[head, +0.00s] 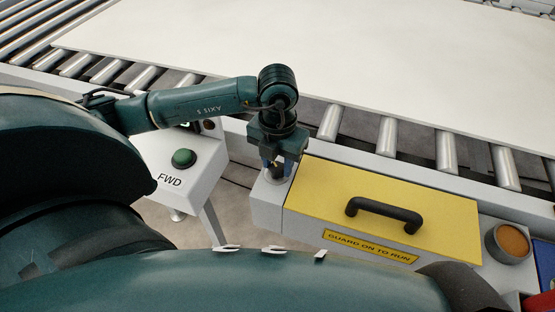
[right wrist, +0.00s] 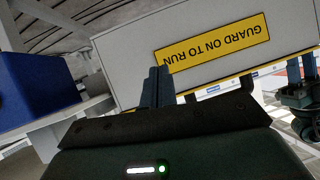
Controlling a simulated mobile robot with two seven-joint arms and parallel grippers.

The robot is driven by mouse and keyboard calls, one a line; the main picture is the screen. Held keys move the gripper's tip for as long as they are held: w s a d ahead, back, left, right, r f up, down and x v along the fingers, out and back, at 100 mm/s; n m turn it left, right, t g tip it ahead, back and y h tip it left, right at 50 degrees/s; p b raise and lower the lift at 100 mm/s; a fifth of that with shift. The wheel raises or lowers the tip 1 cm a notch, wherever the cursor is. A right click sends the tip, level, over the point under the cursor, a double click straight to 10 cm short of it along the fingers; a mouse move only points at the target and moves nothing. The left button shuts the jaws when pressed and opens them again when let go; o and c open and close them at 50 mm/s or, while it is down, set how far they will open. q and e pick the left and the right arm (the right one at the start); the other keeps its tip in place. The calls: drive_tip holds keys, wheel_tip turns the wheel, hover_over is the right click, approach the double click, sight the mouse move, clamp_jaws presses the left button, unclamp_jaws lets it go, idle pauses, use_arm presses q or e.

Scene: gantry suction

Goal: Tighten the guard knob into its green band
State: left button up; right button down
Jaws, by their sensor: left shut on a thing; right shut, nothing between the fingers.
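The dark guard knob (head: 277,173) stands at the left end of the light grey guard housing, beside the yellow guard cover (head: 440,206). My left gripper (head: 281,166) comes down on it from above and is shut on it, with blue fingers at its sides. The fingers hide much of the knob. I cannot make out the green band or where the knob points. My right gripper (right wrist: 156,88) is shut and empty in the right wrist view, in front of the housing's face with the "GUARD ON TO RUN" label (right wrist: 222,42).
A black handle (head: 384,213) rises from the yellow cover. A white post with a green FWD button (head: 184,158) is at left. Behind, a large white board (head: 330,60) lies on the roller conveyor (head: 386,137).

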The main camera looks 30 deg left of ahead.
use_arm(q)
drive_tip(key=c, duration=0.3)
drive_tip(key=shift+f+m+b, duration=0.15)
drive_tip(key=shift+m+b, duration=0.25)
drive_tip(key=shift+b, duration=0.25)
drive_tip(key=shift+m+b, duration=0.35)
drive_tip(key=shift+m, duration=0.35)
drive_tip(key=shift+r, duration=0.2)
drive_tip(key=o, duration=1)
use_arm(e)
drive_tip(key=shift+f, duration=0.55)
use_arm(q)
drive_tip(key=shift+r+p, duration=0.4)
drive_tip(key=shift+r, duration=6.2)
use_arm(e)
drive_tip(key=shift+r, duration=0.15)
